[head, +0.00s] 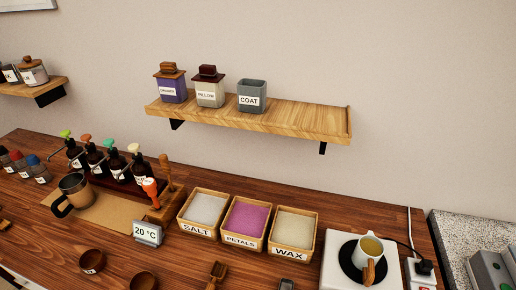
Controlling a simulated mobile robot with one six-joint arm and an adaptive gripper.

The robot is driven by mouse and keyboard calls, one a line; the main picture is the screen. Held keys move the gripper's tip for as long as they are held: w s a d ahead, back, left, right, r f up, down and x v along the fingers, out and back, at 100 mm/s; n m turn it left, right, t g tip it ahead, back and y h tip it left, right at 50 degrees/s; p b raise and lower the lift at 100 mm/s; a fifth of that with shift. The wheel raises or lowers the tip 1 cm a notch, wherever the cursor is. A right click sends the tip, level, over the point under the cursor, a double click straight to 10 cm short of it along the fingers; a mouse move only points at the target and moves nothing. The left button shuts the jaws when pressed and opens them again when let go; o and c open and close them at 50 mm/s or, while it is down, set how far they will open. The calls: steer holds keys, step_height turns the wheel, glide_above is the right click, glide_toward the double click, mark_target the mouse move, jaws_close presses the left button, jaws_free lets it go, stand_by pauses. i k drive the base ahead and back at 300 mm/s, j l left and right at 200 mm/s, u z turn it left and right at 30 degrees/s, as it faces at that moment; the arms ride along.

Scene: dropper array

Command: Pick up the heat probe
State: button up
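A small grey display reading "20 °C" (148,232) stands on the wooden counter, left of the salt tray. Just behind it, an orange-handled tool (150,187) stands upright at a wooden holder (164,212); it looks like the heat probe, but I cannot tell for sure. A wooden-handled piece (166,172) rises beside it on the right. The lower part of the orange tool is hard to make out. My gripper is not in view.
A metal mug (73,190) and several pump bottles (96,160) stand to the left. Trays of salt (205,209), petals (246,222) and wax (293,232) sit right. A shelf (300,119) overhangs the back.

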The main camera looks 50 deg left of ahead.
mark_target(149, 185)
steer(key=u, duration=2.65)
steer(key=l+z, duration=0.15)
steer(key=z, duration=1.45)
steer(key=u, duration=1.6)
steer(key=k, duration=0.05)
